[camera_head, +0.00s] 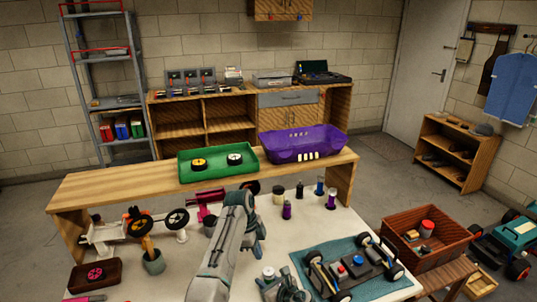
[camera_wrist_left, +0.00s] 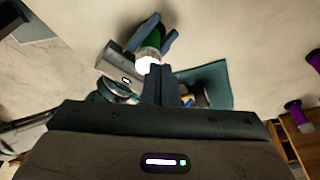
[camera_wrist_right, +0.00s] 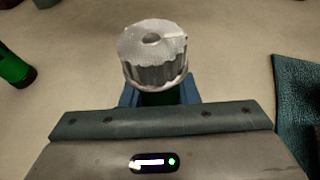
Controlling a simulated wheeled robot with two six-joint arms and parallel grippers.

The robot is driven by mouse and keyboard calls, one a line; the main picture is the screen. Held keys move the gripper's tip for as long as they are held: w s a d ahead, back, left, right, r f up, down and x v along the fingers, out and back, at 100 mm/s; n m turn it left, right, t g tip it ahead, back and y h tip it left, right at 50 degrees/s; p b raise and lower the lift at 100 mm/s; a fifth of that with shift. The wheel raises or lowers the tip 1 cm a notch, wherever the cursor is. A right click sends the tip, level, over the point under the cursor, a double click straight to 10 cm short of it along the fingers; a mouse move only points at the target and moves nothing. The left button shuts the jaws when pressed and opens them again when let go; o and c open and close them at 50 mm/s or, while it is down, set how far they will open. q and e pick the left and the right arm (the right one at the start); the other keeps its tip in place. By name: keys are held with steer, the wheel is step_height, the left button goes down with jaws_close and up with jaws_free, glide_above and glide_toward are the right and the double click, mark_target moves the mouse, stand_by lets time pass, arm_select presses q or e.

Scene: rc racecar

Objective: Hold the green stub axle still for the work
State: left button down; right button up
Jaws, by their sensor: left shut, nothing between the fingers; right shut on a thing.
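The green stub axle (camera_wrist_left: 153,38) shows between the fingers of my right gripper (camera_wrist_right: 160,97). A silver-grey knurled piece (camera_wrist_right: 155,55) stands at its end and hides most of the green in the right wrist view. The knurled piece is a bright spot in the left wrist view (camera_wrist_left: 148,65). My right gripper is shut on the axle. My left gripper (camera_wrist_left: 160,88) is shut and empty, with its fingertips near the knurled piece; I cannot tell whether they touch. In the head view my left arm hides part of the table.
A blue mat (camera_head: 313,248) with a car chassis (camera_head: 352,268) lies right of my grippers. Several small bottles stand behind, among them a purple one (camera_head: 287,210). A green tray (camera_head: 212,172) with two wheels and a purple bin (camera_head: 300,146) stand on the bench behind.

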mark_target(269, 272)
arm_select(q)
steer(key=shift+r, duration=0.65)
steer(key=shift+s, duration=0.1)
step_height(269, 272, down, 6)
steer(key=s, duration=0.2)
steer(key=shift+s+a, duration=0.2)
steer(key=shift+s, duration=0.15)
steer(key=shift+d, duration=0.35)
stand_by(0.7)
